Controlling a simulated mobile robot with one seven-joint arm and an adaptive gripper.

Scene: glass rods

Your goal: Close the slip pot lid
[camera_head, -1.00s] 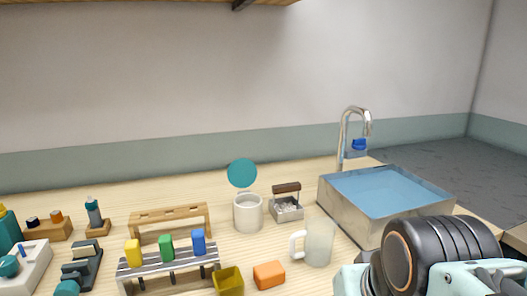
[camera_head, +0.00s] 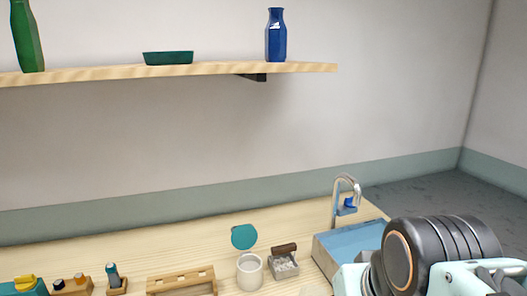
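The slip pot (camera_head: 250,273) is a small cream cylinder on the wooden counter, low in the middle of the view. Its round teal lid (camera_head: 244,236) stands up, tilted open above the back of the rim. My arm fills the lower right corner, well to the right of the pot. My gripper's fingers are not in view.
A small box with a brown handle (camera_head: 285,262) stands close to the right of the pot. A wooden rack (camera_head: 182,281) is to its left. The sink (camera_head: 345,244) and tap (camera_head: 345,190) are to the right. A shelf (camera_head: 170,74) with bottles and a dish hangs above.

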